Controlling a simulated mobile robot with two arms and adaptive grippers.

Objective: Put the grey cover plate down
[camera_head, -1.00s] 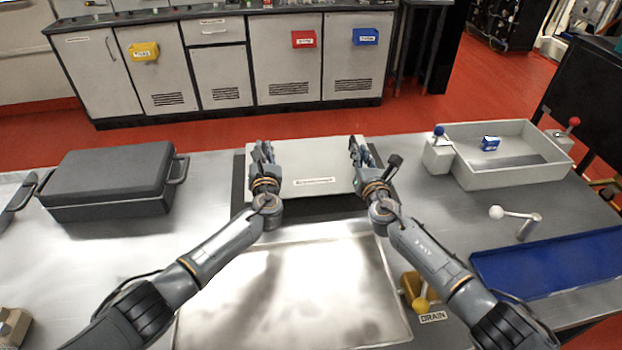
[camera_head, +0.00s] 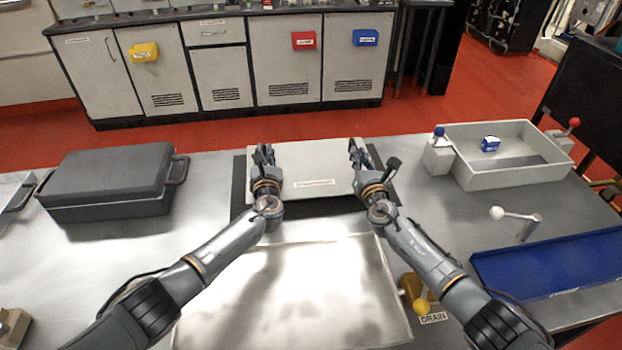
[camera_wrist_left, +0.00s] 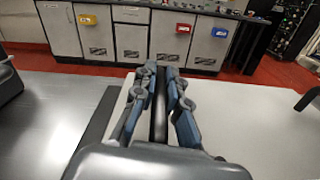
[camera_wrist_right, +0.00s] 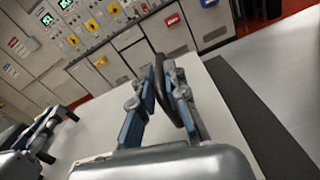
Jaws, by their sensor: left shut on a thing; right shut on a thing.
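The grey cover plate (camera_head: 317,170), a flat light-grey slab with a white label, is level over a dark rectangular area (camera_head: 239,188) on the bench. My left gripper (camera_head: 264,155) is shut on the dark handle (camera_wrist_left: 160,112) at the plate's left side. My right gripper (camera_head: 358,153) is shut on the dark handle (camera_wrist_right: 178,100) at its right side. The dark area shows along the plate's left, near and right edges. I cannot tell whether the plate touches what is below it.
A dark case (camera_head: 112,181) stands left on the metal bench. A grey tray (camera_head: 508,178) with a blue box (camera_head: 490,144) stands right, near a white-knobbed lever (camera_head: 515,216) and a blue tray (camera_head: 556,266). A shiny panel (camera_head: 292,294) lies nearer me, beside the yellow drain valve (camera_head: 421,305).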

